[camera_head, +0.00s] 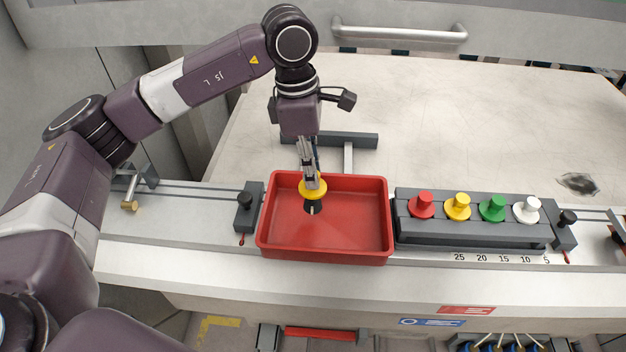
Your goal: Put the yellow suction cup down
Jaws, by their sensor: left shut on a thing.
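My left gripper (312,192) reaches down from above into the red tray (360,251). It is shut on a yellow suction cup (318,187), which shows as a yellow ring around the fingertips. A dark spot shows just below the cup, over the tray floor; I cannot tell if the cup touches the floor. The rest of the tray looks empty. Another yellow suction cup (457,207) stands in the grey rack to the right. My right gripper is not in view.
The grey rack (470,232) right of the tray also holds red (421,205), green (492,208) and white (527,210) cups. Dark clamps (245,212) flank the tray and rack on a rail. A bar handle (399,33) is at the back. The pale table behind is mostly clear.

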